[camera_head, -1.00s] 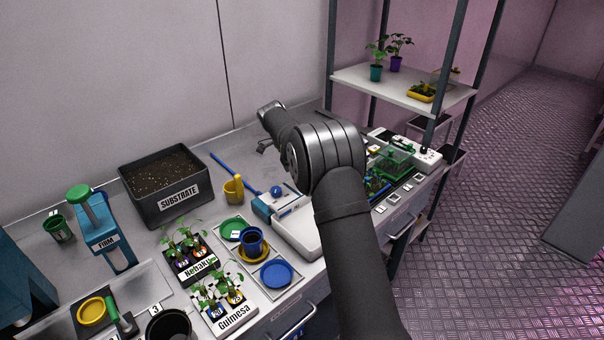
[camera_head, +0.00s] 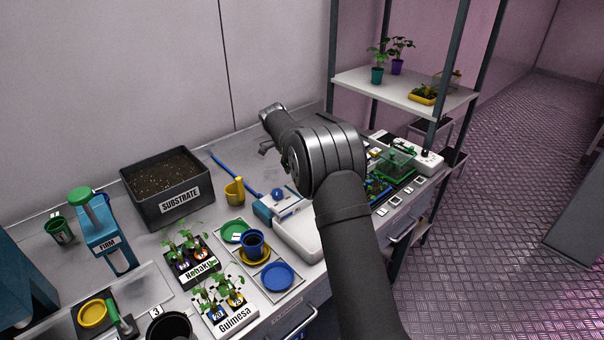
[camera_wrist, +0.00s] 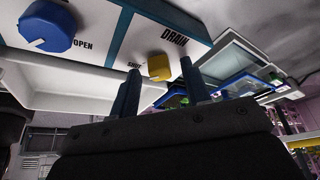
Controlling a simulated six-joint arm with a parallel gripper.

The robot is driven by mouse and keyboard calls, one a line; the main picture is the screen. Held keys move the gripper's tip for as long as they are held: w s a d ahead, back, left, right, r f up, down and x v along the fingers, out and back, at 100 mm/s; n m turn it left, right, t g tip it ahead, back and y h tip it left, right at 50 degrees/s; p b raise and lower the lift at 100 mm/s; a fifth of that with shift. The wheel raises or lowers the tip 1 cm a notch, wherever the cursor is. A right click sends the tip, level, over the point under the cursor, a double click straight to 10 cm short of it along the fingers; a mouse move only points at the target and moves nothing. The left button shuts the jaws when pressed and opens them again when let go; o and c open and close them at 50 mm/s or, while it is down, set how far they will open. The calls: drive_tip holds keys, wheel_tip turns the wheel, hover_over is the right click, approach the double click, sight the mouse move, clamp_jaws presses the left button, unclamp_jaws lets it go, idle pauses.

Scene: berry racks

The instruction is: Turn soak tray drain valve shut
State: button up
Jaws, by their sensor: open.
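The soak tray (camera_head: 300,238) is the white basin at the middle of the bench, partly hidden behind my arm. Its blue and white panel has a round blue knob (camera_head: 277,193). In the wrist view the blue knob (camera_wrist: 47,27) has a white pointer line, with OPEN printed beside it. A yellow knob (camera_wrist: 159,67) is near the words SHUT and DRAIN. My gripper (camera_wrist: 160,68) is open, its two fingers appearing on either side of the yellow knob. Whether they touch it, I cannot tell. In the head view my arm hides the yellow knob.
A yellow cup (camera_head: 235,191) and a blue rod (camera_head: 232,174) are left of the panel. The substrate box (camera_head: 171,207) stands further left. Potted seedlings and saucers (camera_head: 277,276) are in front. A green-lidded tray (camera_head: 397,160) and a shelf (camera_head: 400,87) are at the right.

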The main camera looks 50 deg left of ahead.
drive_tip(key=v, duration=1.7)
drive_tip(key=shift+r, duration=0.15)
drive_tip(key=shift+s+a, duration=0.1)
drive_tip(key=x, duration=1.7)
